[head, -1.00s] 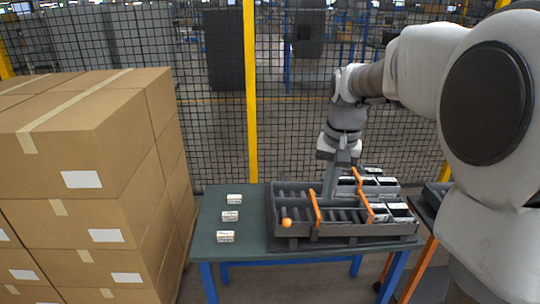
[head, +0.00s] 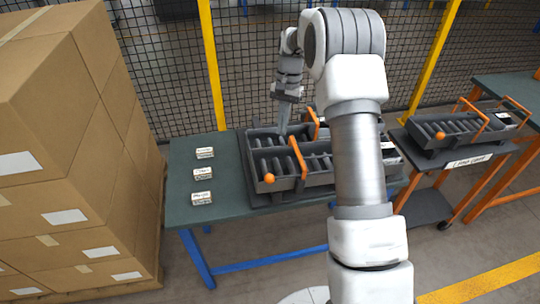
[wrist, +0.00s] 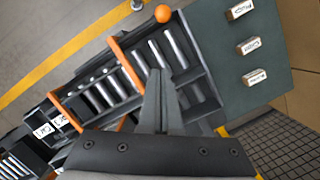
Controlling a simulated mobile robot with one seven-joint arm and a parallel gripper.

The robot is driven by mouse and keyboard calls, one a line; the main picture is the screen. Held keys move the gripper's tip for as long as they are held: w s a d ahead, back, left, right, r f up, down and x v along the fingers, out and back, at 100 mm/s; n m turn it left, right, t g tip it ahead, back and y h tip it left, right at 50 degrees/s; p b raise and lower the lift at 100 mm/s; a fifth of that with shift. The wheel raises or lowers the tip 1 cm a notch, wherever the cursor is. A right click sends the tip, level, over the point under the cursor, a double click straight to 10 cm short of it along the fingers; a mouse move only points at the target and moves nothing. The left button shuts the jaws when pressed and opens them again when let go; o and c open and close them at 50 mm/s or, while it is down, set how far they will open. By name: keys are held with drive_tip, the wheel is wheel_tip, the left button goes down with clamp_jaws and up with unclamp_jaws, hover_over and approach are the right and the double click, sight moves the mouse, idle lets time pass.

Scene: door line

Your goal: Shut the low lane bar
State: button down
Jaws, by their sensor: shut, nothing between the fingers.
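A dark grey roller rack (head: 262,197) lies on the green table, with lanes of rollers side by side. An upright orange bar (head: 298,156) crosses the near lane, and an orange ball knob (head: 269,178) sits at that lane's left end. Another orange bar (head: 314,122) stands at the back. The wrist view shows the ball (wrist: 162,13) and a long orange bar (wrist: 125,64) across the rollers. I cannot tell which bar is the low lane's. My gripper (head: 283,131) is shut and empty, pointing down over the far lane's left part. My arm hides the rack's right part.
Three small white labelled blocks (head: 203,173) stand on the green table (head: 225,208), left of the rack. Stacked cartons (head: 60,130) fill the left. A mesh fence (head: 165,75) stands behind. Another rack with orange bars (head: 450,135) sits on a table at right.

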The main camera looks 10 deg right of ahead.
sight(274, 178)
drive_tip(key=x, duration=1)
drive_tip(key=shift+s, duration=0.1)
drive_tip(key=shift+s+a+f, duration=0.1)
drive_tip(key=shift+s+a, duration=0.65)
drive_tip(key=shift+s, duration=0.35)
drive_tip(key=shift+s+a+f, duration=0.1)
drive_tip(key=shift+s+a, duration=0.3)
drive_tip(key=shift+s, duration=0.1)
drive_tip(key=shift+s+a+n, duration=0.15)
drive_tip(key=shift+s+n, duration=0.3)
drive_tip(key=shift+n, duration=0.25)
drive_tip(key=s+n+h, duration=0.1)
drive_tip(key=s+n, duration=0.1)
drive_tip(key=n, duration=0.1)
drive_tip(key=shift+s+a+b, duration=0.1)
drive_tip(key=shift+s+b, duration=0.15)
drive_tip(key=shift+b, duration=0.05)
drive_tip(key=s+d+n+t+h, duration=0.1)
drive_tip(key=s+d+n, duration=0.4)
drive_tip(key=n, duration=0.7)
drive_tip(key=shift+s+d+h, duration=0.35)
drive_tip(key=shift+s+h, duration=0.05)
drive_tip(key=shift+s, duration=0.85)
